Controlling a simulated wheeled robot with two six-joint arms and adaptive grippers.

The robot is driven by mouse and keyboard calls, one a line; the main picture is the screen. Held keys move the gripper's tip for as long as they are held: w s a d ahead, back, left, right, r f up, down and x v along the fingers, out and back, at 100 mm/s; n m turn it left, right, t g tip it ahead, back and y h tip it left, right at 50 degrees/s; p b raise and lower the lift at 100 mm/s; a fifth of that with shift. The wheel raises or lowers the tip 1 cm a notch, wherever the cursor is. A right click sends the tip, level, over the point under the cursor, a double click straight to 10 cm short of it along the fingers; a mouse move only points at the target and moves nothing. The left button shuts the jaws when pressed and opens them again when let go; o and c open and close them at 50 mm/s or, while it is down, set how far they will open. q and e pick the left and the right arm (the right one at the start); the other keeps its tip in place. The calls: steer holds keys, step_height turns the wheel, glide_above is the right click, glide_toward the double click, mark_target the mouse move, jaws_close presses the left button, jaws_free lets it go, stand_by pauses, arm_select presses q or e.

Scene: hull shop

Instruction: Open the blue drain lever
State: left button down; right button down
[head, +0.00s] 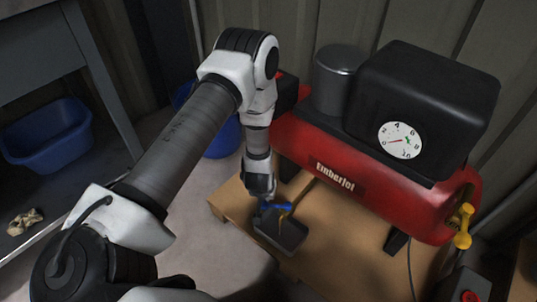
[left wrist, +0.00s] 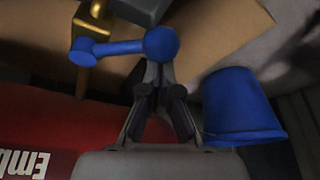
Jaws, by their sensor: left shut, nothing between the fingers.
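The blue drain lever (left wrist: 115,48) is a bar with a round knob at its end, joined to a brass valve (left wrist: 88,72) in the left wrist view. In the head view the lever (head: 268,206) shows as a small blue piece just below my left gripper (head: 262,192), beside a brass pipe (head: 302,194). My left gripper (left wrist: 159,78) is shut and empty. Its fingertips are at the lever's knob, which partly covers them; I cannot tell whether they touch. My right gripper is not in view.
The red tank (head: 300,146) stands on a wooden pallet (head: 350,218), with a dial gauge (head: 402,140) above. A dark tray (head: 285,234) lies under the valve. A blue bucket (left wrist: 238,110) stands beside my gripper. A yellow handle (head: 463,230) is at the tank's right end.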

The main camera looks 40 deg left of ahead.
mark_target(266, 208)
arm_select(q)
steer(key=s+n+p, duration=0.1)
steer(key=d+n+y+p, duration=0.1)
steer(key=shift+s+r+n+g, duration=0.2)
steer(key=shift+s+n+g, duration=0.1)
steer(key=shift+s+n, duration=0.1)
steer(key=n+p, duration=0.1)
steer(key=s+d+n+p, duration=0.1)
steer(key=n, duration=0.1)
steer(key=shift+s+d+g+y, duration=0.15)
steer(key=shift+s+g+y, duration=0.1)
steer(key=shift+g+y, duration=0.15)
steer(key=shift+s+d+f+n+p, duration=0.1)
steer(key=shift+s+d+n+p, duration=0.2)
steer(key=shift+n, duration=0.3)
steer(key=shift+d, duration=0.15)
steer(key=shift+s+d+f+p, duration=0.1)
steer(key=shift+s+d+p, duration=0.05)
steer(key=shift+p, duration=0.15)
